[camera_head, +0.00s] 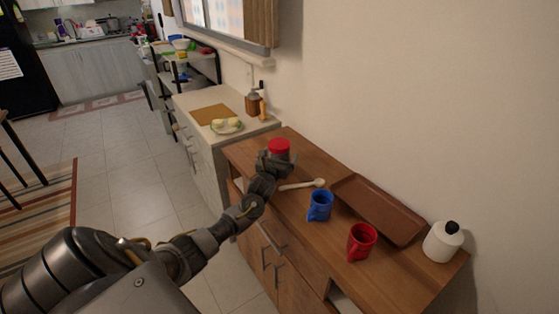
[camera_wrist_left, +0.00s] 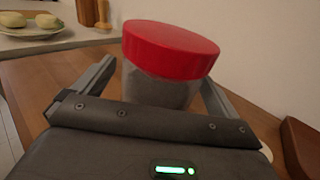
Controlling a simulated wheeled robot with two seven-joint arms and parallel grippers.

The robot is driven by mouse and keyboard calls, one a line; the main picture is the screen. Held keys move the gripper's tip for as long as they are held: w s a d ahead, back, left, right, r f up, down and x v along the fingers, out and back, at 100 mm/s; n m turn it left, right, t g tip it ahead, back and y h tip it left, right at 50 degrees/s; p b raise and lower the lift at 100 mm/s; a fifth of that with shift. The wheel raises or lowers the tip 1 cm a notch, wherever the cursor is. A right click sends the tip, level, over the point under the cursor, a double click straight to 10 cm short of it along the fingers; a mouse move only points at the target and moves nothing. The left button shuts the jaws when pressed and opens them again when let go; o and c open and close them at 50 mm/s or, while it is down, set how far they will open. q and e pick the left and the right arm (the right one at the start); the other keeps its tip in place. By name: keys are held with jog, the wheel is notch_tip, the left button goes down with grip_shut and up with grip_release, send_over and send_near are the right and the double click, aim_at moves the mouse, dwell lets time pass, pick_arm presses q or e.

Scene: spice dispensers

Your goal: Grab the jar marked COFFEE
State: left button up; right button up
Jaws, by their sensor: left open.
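A jar with a red lid (camera_head: 279,146) stands near the far left end of the wooden sideboard. In the left wrist view the jar (camera_wrist_left: 160,88) has a clear body with dark contents, and it sits between the two fingers. No label can be read on the side that shows. My left gripper (camera_head: 275,160) is open, with one finger on each side of the jar; I cannot tell whether either touches it. The gripper hides the jar's lower part in the head view. My right gripper is in neither view.
On the sideboard (camera_head: 300,246) are a white spoon (camera_head: 303,185), a blue mug (camera_head: 320,205), a red mug (camera_head: 361,242), a brown tray (camera_head: 378,209) and a white bottle (camera_head: 442,242). A plate of food (camera_head: 227,126) sits on the counter beyond.

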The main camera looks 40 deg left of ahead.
pick_arm(q)
jog(key=c, duration=1.3)
jog(key=shift+r, duration=0.1)
jog(key=shift+c, duration=0.9)
